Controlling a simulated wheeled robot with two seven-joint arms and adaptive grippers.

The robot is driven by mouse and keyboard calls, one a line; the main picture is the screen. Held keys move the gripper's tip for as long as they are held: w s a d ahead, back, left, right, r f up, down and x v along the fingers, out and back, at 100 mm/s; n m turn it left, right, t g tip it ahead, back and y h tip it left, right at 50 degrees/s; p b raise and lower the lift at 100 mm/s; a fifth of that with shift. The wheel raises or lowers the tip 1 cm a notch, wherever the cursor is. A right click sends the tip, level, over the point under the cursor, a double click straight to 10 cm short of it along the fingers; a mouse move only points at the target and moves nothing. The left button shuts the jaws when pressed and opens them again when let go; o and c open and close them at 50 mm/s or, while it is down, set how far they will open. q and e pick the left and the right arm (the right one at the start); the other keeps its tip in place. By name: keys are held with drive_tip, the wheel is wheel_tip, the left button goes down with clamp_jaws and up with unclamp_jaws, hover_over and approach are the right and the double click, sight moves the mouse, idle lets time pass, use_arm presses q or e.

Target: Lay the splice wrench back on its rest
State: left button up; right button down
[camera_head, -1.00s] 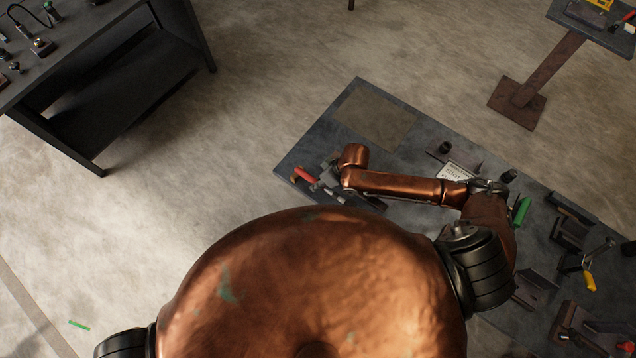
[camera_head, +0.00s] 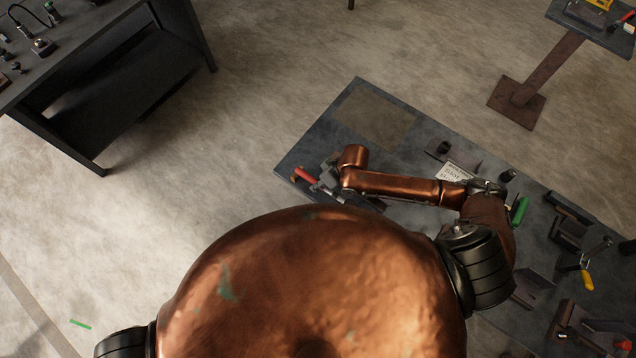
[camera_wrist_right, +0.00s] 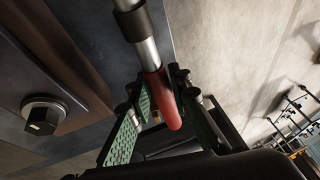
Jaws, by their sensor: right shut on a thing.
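The splice wrench has a red handle (camera_head: 306,175) at the left end of the dark workbench in the head view. In the right wrist view its red grip (camera_wrist_right: 157,88) lies between my fingers, and its grey shaft with a black collar (camera_wrist_right: 134,24) runs out of the top of the picture. My right gripper (camera_head: 325,181) is shut on the wrench; its green-padded fingers also show in the wrist view (camera_wrist_right: 160,103). The wrench's far end is hidden or cut off. I cannot make out its rest for certain. My left gripper is out of view.
The dark workbench (camera_head: 320,140) also bears a white printed card (camera_head: 454,172), a green-handled tool (camera_head: 519,210) and a yellow-handled tool (camera_head: 587,280). A rust-brown bar (camera_wrist_right: 75,50) and a round dark knob (camera_wrist_right: 42,115) are close by in the wrist view. A bare tan patch (camera_head: 375,117) is clear.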

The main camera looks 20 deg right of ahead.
drive_tip(key=shift+f, duration=0.7)
drive_tip(key=c, duration=1.7)
unclamp_jaws()
drive_tip(key=p+v, duration=0.2)
drive_tip(key=shift+d+r+p, duration=0.1)
drive_tip(key=shift+r+p, duration=0.2)
drive_tip(key=p+v, duration=0.5)
drive_tip(key=p, duration=0.1)
drive_tip(key=shift+s+d+r, duration=0.1)
drive_tip(key=shift+s+d, duration=0.05)
